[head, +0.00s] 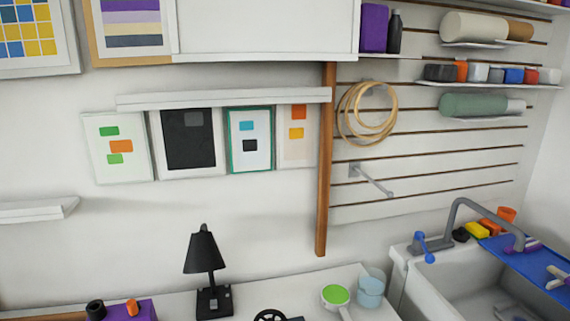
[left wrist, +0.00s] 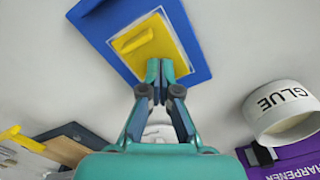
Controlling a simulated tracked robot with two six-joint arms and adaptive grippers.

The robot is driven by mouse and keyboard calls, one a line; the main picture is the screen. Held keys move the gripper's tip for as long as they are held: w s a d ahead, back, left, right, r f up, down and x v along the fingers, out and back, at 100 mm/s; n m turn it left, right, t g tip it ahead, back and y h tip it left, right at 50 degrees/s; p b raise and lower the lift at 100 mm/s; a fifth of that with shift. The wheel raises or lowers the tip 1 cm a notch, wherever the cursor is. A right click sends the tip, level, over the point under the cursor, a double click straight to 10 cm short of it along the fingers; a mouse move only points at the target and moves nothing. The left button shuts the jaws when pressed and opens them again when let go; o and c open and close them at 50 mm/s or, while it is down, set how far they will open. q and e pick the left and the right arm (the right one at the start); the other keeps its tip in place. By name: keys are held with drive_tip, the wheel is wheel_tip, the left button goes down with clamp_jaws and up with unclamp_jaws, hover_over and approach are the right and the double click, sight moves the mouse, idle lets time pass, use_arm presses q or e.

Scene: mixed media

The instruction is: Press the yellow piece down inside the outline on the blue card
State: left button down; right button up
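In the left wrist view, the blue card (left wrist: 195,62) lies on a pale surface at the top and is partly cut off by the frame. A thin white outline shows on it. The yellow piece (left wrist: 160,46) lies on the card at the outline, with a raised yellow bar on top. White line shows along its left side; I cannot tell whether it sits fully flat. My left gripper (left wrist: 160,69) has its teal fingers shut with nothing between them. The tips overlap the piece's lower edge in the picture; contact is unclear. My right gripper is in neither view.
In the left wrist view, a white glue container (left wrist: 280,110) and a purple sharpener box (left wrist: 290,157) stand at right. Brown and dark items with a yellow one lie at lower left. The head view shows a black lamp (head: 205,255), a green-topped cup (head: 336,296) and a sink (head: 450,285).

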use_arm(q)
drive_tip(key=shift+s+f, duration=0.1)
idle(0.3)
drive_tip(key=shift+r+p, duration=2.3)
drive_tip(key=shift+r, duration=1.3)
wheel_tip(320, 180, up, 12)
drive_tip(key=shift+f, duration=0.1)
